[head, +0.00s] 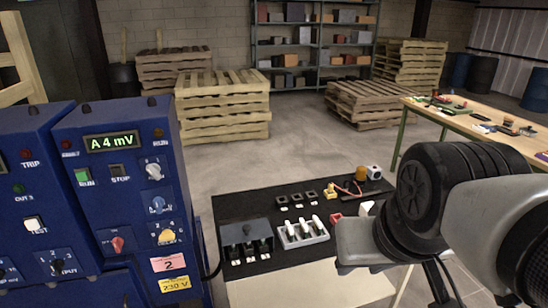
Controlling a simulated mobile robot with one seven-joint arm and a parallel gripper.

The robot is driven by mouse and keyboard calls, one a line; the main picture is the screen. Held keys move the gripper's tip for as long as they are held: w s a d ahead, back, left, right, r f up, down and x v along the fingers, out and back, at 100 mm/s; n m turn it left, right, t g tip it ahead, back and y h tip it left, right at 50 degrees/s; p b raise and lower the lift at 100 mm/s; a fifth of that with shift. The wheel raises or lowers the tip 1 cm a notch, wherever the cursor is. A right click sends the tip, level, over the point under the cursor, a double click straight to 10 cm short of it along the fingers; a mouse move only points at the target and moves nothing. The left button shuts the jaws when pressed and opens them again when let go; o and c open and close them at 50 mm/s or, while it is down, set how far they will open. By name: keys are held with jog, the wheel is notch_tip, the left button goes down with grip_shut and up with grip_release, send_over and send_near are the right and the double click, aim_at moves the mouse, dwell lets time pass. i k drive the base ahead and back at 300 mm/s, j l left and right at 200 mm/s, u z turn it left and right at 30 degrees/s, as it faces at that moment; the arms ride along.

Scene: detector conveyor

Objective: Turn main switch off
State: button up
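The blue detector cabinet (135,200) stands at the left. Its display (112,142) is lit and reads "A 4 mV". A red rotary knob (117,243) sits low on its front and may be the main switch; I cannot read its label or position. A green RUN button (83,177) and a dark STOP button (117,172) are above it. My arm comes in from the right. My gripper (358,243) seems to be at the grey end above the black bench mat, well right of the cabinet. Its fingers cannot be made out.
A black mat (235,210) on a bench holds a grey switch box (247,238), a tray of white levers (302,233) and small blocks. A second blue cabinet (35,200) adjoins at the left. Pallets (222,105) and a work table (480,125) stand behind, with open floor between.

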aim_at(118, 242)
jog(key=j+u, duration=0.1)
jog(key=u, duration=0.9)
jog(key=i+u, duration=0.1)
jog(key=u, duration=0.4)
jog(key=i+j+u, duration=0.15)
jog(key=i+j, duration=0.45)
jog(key=j, duration=0.1)
